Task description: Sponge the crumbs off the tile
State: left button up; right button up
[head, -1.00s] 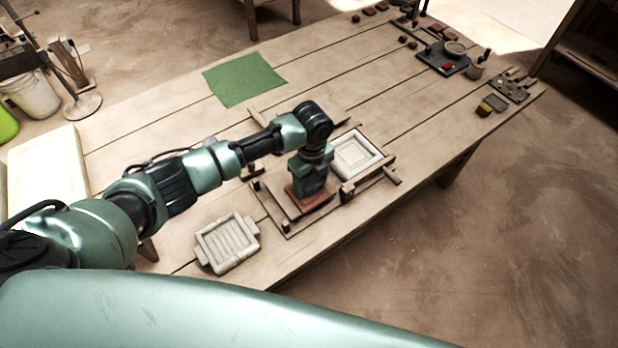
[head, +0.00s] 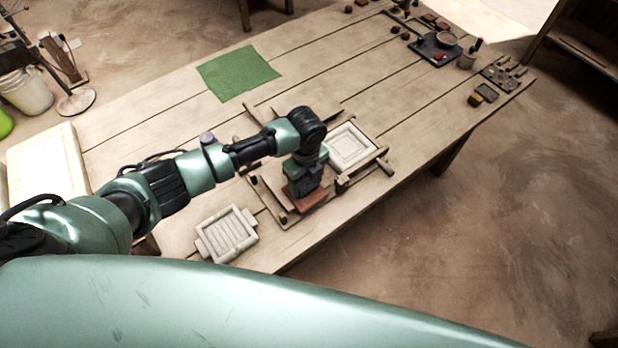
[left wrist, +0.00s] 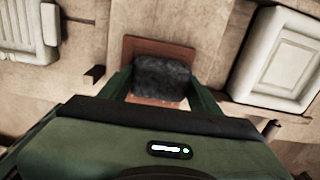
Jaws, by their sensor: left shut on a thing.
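The reddish-brown tile (head: 316,198) lies on the bench inside a wooden frame. It also shows in the left wrist view (left wrist: 160,47), partly covered. My left gripper (head: 303,188) points down over the tile. In the left wrist view its two green fingers (left wrist: 162,82) are shut on a dark grey sponge (left wrist: 162,72), which is over the tile; I cannot tell whether it touches. Crumbs cannot be made out for certain; the sponge and gripper hide part of the tile. My right gripper is not in view.
A white square mould (head: 352,147) is right of the gripper, and a pale ribbed tray (head: 228,234) is at the near left. A green cloth (head: 238,73) lies farther back. A wooden bar (head: 358,177) is close on the right. The bench's middle back is clear.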

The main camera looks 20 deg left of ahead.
pick_arm(q)
jog(key=shift+s+a+p, duration=0.3)
jog(key=shift+a+p, duration=0.2)
jog(key=shift+w+a, duration=0.3)
jog(key=shift+a, duration=0.2)
jog(key=shift+w+a, duration=0.5)
jog(key=shift+a, duration=0.05)
jog(key=shift+w+d+b, duration=0.45)
jog(key=shift+w+b, duration=0.05)
jog(key=shift+w, duration=0.05)
jog(key=shift+w+d+b, duration=0.4)
jog(key=shift+d, duration=0.1)
jog(key=shift+s+d+p, duration=0.4)
jog(key=shift+d, duration=0.15)
jog(key=shift+s+d+p, duration=0.55)
jog(key=shift+s+p, duration=0.05)
jog(key=shift+s+a+p, duration=0.2)
jog(key=shift+s+p, duration=0.05)
jog(key=shift+p, duration=0.25)
jog(key=shift+s+a+p, duration=0.5)
jog(key=shift+a+p, duration=0.15)
jog(key=shift+a, duration=0.15)
jog(key=shift+w+a+b, duration=0.35)
jog(key=shift+w+a, duration=0.5)
jog(key=shift+a, duration=0.15)
jog(key=shift+d, duration=1.2)
